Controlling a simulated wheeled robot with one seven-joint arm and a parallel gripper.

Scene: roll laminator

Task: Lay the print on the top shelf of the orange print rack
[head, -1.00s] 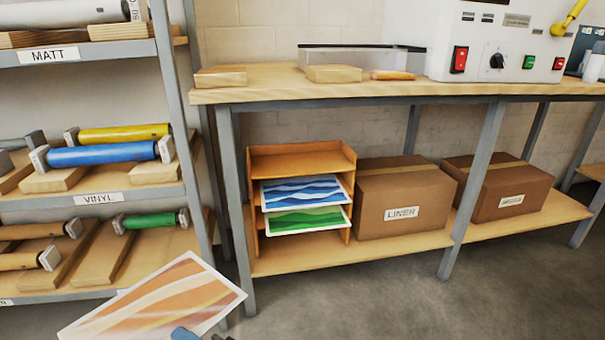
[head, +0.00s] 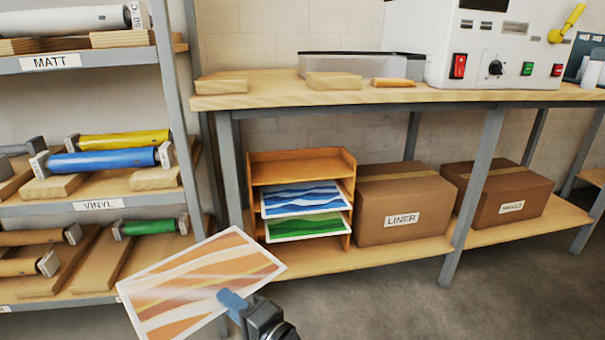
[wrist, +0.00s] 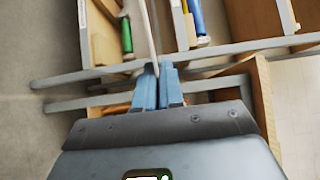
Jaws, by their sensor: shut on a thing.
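The print (head: 195,285) is a white-bordered sheet with orange, tan and cream waves, held tilted in front of the left shelving. My gripper (head: 228,300) is shut on its near right edge with blue fingertips. In the wrist view my gripper (wrist: 158,88) pinches the print (wrist: 149,35), which shows edge-on as a thin pale strip. The orange print rack (head: 300,168) stands on the lower shelf of the workbench, right of and beyond the print. Its top shelf is bare. A blue print (head: 300,199) and a green print (head: 305,227) lie on the shelves below it.
Left shelving (head: 90,207) holds several film rolls close behind the print. A cardboard box marked LINER (head: 400,207) stands right of the rack, with another box (head: 497,190) beyond. The bench top (head: 400,92) overhangs the rack. The floor (head: 400,310) in front is clear.

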